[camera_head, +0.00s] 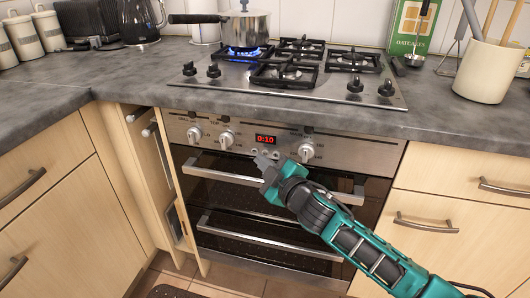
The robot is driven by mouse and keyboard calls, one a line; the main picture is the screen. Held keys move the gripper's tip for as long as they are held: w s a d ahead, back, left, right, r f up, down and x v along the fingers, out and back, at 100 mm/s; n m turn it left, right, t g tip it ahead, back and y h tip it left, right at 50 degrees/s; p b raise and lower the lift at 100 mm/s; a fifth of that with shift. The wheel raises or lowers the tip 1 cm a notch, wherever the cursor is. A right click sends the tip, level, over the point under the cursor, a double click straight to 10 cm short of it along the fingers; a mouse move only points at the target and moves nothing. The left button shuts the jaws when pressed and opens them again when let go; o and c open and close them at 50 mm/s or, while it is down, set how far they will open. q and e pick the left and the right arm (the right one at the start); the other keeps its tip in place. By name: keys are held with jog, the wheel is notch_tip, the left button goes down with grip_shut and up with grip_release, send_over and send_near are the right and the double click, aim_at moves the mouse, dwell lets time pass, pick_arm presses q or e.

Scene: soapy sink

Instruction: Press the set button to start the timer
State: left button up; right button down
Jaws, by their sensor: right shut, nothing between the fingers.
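The timer display (265,140) shows 0:10 in red digits on the metal oven panel (347,150). Small round buttons (276,154) sit just under the display. My right gripper (263,160) is shut and empty, with its tips at the panel just below the display, close to the buttons. It partly covers the button row, so I cannot tell which one is the set button or whether the tips touch one. My left gripper is not in view.
Oven knobs (306,151) flank the display. Oven door handles (222,172) run below it. A narrow cabinet (150,165) stands open at the left. Above, a pot (243,26) sits over a lit blue flame on the hob (215,90).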

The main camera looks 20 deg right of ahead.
jog(key=shift+s+a, duration=0.15)
jog(key=shift+s, duration=0.1)
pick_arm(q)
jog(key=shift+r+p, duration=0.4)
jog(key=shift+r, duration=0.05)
pick_arm(e)
jog(key=s+a, duration=0.1)
jog(key=s, duration=0.1)
jog(key=s+a, duration=0.1)
jog(key=s, duration=0.1)
jog(key=shift+a, duration=0.35)
jog(key=s+f+m+g, duration=0.3)
jog(key=s+f+m, duration=0.3)
jog(key=s, duration=0.4)
jog(key=s+f+m+g, duration=0.3)
jog(key=s+f, duration=0.6)
jog(key=s, duration=0.1)
pick_arm(q)
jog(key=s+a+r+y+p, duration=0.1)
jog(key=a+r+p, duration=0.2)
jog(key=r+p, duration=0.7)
jog(key=p, duration=0.4)
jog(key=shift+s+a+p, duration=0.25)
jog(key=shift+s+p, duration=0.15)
pick_arm(e)
notch_tip(320, 180, up, 10)
jog(key=s+d+h, duration=0.1)
jog(key=d, duration=0.1)
jog(key=shift+s+r+m+h, duration=0.25)
jog(key=shift+m+h, duration=0.05)
